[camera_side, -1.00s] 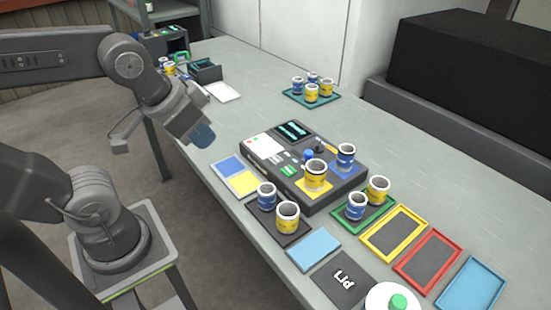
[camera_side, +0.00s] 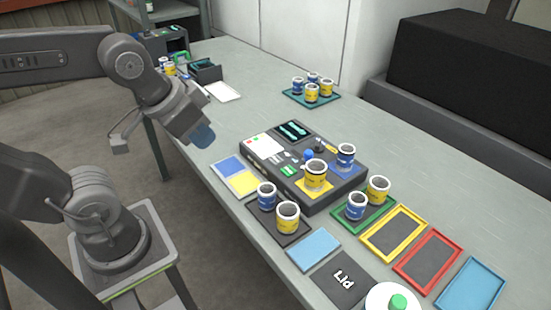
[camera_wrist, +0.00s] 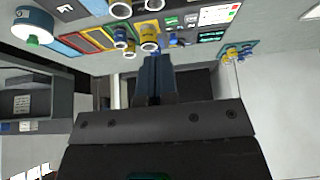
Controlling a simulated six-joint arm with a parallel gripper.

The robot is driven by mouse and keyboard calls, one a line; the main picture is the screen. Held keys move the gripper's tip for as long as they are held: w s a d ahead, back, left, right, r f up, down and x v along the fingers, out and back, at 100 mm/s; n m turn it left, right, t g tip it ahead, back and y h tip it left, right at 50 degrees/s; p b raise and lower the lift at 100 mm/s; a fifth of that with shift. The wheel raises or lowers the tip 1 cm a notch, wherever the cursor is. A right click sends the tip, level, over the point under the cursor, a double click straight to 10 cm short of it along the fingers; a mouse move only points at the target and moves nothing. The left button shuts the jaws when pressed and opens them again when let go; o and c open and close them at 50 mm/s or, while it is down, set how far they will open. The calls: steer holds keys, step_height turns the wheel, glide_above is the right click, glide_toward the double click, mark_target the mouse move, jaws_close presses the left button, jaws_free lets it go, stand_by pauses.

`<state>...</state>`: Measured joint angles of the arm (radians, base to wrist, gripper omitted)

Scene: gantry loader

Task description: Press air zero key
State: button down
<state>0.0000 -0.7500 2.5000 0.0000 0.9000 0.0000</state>
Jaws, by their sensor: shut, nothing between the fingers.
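A dark instrument (camera_side: 322,200) with a lit screen (camera_side: 295,130) stands on the table. Its top carries a white label panel (camera_side: 265,146), a green key (camera_side: 289,170) and a blue knob or small part (camera_side: 308,156). I cannot read which key is air zero. A yellow cup (camera_side: 316,174) and a blue cup (camera_side: 346,155) stand on its yellow and blue pads. My gripper (camera_side: 204,137) has blue fingertips, shut and empty, in the air left of the instrument, apart from it. The wrist view shows the shut fingers (camera_wrist: 155,75) and the green key (camera_wrist: 171,21).
Blue and yellow cups stand on a black tray (camera_side: 290,236), a green tray (camera_side: 372,222) and a teal tray (camera_side: 293,98). Empty yellow (camera_side: 373,252), red (camera_side: 406,277) and blue (camera_side: 490,268) framed trays lie at the right.

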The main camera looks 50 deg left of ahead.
steer(key=shift+a, duration=0.1)
steer(key=m+t+h, duration=0.3)
steer(key=m, duration=2.8)
glide_above(274, 158)
step_height(274, 158, down, 8)
steer(key=shift+f, duration=0.1)
steer(key=shift+f, duration=4.3)
